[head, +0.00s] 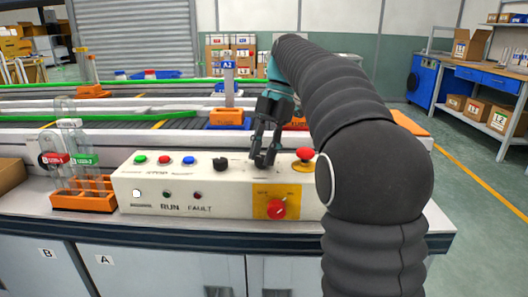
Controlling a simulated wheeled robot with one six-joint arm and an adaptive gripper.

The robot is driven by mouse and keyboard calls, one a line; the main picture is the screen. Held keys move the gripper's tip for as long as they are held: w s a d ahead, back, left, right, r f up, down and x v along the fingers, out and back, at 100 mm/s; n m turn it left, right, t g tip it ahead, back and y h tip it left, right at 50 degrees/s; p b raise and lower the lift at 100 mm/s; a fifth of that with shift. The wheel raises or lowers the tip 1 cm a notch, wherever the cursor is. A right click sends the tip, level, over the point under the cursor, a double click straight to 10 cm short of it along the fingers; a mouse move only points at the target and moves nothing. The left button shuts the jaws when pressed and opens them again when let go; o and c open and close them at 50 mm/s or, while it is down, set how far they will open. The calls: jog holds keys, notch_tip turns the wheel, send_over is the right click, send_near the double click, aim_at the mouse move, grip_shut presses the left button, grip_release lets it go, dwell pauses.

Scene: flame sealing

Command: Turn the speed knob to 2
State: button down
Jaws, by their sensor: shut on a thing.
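The white control box (150,185) stands on the bench in the head view. A black knob (221,164) is on its top, right of the blue button. My gripper (264,161) points down at the box top, right of that knob and left of the red mushroom button. It is shut on what seems to be a second dark knob, taken as the speed knob, mostly hidden by the fingers. The speed scale and the number the knob points to cannot be read.
Green, red and blue buttons (163,160) line the box top at left. A red mushroom button (304,155) is close to the right of my gripper. A red rotary switch (276,209) is on the front. An orange rack (82,203) stands at left; conveyors run behind.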

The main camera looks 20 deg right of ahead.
jog(key=shift+n, duration=0.3)
jog(key=c, duration=0.8)
grip_release()
